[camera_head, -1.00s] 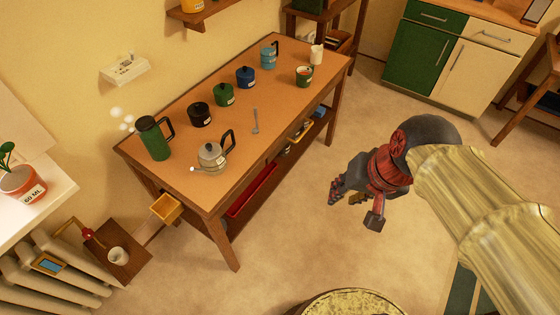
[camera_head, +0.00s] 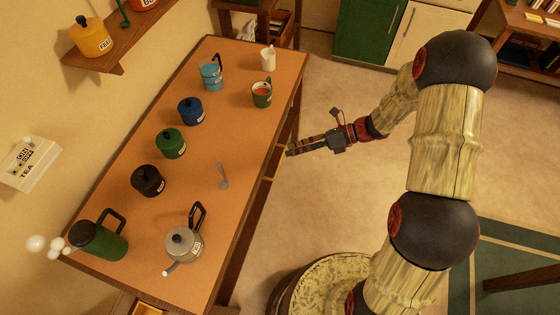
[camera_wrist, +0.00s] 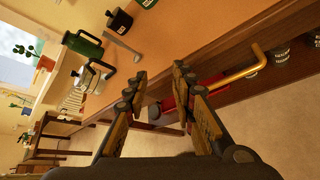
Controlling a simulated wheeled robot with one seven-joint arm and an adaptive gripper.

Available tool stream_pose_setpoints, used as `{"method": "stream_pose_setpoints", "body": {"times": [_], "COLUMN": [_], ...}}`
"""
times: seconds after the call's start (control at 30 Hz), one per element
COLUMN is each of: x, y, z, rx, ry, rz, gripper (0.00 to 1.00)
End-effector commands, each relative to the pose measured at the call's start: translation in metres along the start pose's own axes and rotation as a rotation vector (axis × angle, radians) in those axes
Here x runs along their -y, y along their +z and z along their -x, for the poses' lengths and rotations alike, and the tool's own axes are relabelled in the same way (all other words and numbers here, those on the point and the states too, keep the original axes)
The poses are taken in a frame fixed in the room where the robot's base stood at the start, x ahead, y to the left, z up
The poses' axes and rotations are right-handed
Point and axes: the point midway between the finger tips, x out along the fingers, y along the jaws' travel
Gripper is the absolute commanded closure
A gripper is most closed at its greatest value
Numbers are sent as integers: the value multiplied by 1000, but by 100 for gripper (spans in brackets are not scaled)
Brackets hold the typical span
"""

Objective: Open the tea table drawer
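The tea table (camera_head: 150,225) is a long wooden table with an orange-brown top. Its brass bar handle (camera_wrist: 240,75) stands out from the wooden front below the top, right of my fingers in the wrist view. In the head view a small bit of the handle (camera_head: 269,178) shows beside the table's right long edge. The drawer front (camera_wrist: 215,52) looks flush, though its outline is hard to make out. My gripper (camera_head: 294,150) is by that edge, near the handle. In the wrist view my gripper (camera_wrist: 160,76) is open, with nothing between its fingers and the handle outside them.
On the top stand a grey kettle (camera_head: 184,245), a green pot (camera_head: 103,240), several lidded jars, cups and a spoon (camera_head: 223,176). Open floor (camera_head: 330,215) lies right of the table. A green cabinet (camera_head: 367,32) stands at the back.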

Motion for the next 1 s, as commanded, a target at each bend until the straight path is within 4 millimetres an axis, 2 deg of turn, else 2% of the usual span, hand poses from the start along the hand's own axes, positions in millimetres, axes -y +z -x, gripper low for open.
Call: {"method": "stream_pose_setpoints", "body": {"times": [0.03, 0.2, 0.4, 0.63, 1.0], "x": [19, 76, 122, 141, 145], "y": [-10, -36, -68, -81, -62], "z": [-8, -29, -45, -54, -102], "rx": [46, 212, 352, 410, 409], "ry": [13, 50, 86, 104, 104], "rz": [-109, -463, -753, -869, -869], "gripper": [74, 74, 74, 74, 74]}}
